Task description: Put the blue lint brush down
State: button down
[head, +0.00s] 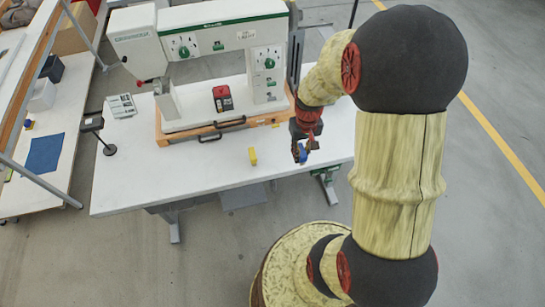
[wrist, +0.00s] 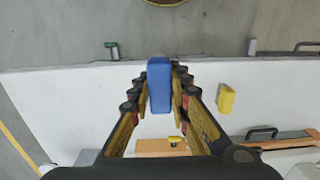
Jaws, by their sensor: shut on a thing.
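The blue lint brush (wrist: 159,86) is gripped between the two fingers of my gripper (wrist: 160,95) in the wrist view. Its far end reaches out past the fingertips. In the head view my gripper (head: 301,148) is near the front right part of the white table (head: 190,173), with a bit of the blue brush (head: 302,155) showing under it. The height of the brush above the table is hard to tell. The rest of the brush is hidden by the fingers.
A yellow block (head: 252,156) stands on the table left of my gripper; it also shows in the wrist view (wrist: 226,99). The eyelet press (head: 225,60) on its wooden base stands behind. The table's front left is clear. A side bench with a blue cloth (head: 44,154) is at far left.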

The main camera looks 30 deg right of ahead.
jog(key=w+a+f+b, duration=0.1)
jog(key=w+f, duration=0.2)
jog(key=w, duration=0.3)
jog(key=b, duration=0.2)
send_over(278, 155)
jog(key=f, duration=0.5)
jog(key=shift+s+f, duration=0.15)
jog(key=shift+s, duration=0.15)
jog(key=shift+w+f, duration=0.2)
jog(key=shift+f, duration=0.05)
jog(key=shift+w+f+b, duration=0.15)
jog(key=shift+f+b, duration=0.35)
jog(key=shift+f, duration=1.1)
jog(key=shift+f, duration=0.1)
jog(key=c, duration=1.7)
grip_release()
jog(key=shift+o, duration=0.2)
